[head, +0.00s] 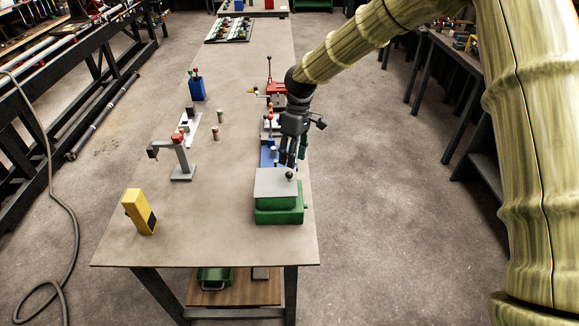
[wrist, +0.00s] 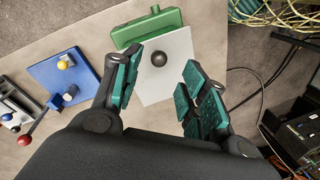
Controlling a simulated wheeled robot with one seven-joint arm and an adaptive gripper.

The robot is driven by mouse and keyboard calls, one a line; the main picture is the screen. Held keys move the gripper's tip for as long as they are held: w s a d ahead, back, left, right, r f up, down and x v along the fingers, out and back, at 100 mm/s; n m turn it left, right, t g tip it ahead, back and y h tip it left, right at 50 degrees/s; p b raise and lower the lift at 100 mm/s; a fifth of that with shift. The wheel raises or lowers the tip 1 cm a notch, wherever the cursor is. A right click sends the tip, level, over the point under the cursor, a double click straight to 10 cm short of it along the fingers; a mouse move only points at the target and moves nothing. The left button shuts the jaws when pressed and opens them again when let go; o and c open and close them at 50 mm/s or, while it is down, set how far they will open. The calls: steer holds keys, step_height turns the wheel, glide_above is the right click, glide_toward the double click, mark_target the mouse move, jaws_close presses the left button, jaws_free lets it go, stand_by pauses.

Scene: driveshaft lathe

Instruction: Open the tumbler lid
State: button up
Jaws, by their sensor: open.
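The tumbler is a green box (head: 280,216) near the front right of the table, with a flat light-grey lid (head: 270,184) on top. A dark round knob (head: 289,175) stands on the lid. In the wrist view the grey lid (wrist: 170,85), the knob (wrist: 159,59) and part of the green box (wrist: 147,27) show. My gripper (head: 289,164) points down just above and behind the knob. In the wrist view its teal-padded fingers (wrist: 162,75) are apart and empty, with the knob between or just beyond their tips. I cannot tell the exact height gap.
A blue-based fixture (wrist: 62,75) stands close behind the box. A red-topped device (head: 276,90) is farther back. The table's middle and front are clear.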

mark_target(290, 172)
steer(key=f, duration=0.1)
steer(key=f+p, duration=0.1)
steer(key=f, duration=0.2)
steer(key=shift+s+a, duration=0.15)
steer(key=shift+a, duration=0.1)
steer(key=shift+s+a+f+p, duration=0.1)
steer(key=shift+s+f+p, duration=0.2)
steer(key=shift+f, duration=0.25)
steer(key=shift+w+f, duration=0.15)
steer(key=shift+f, duration=0.3)
jaws_close()
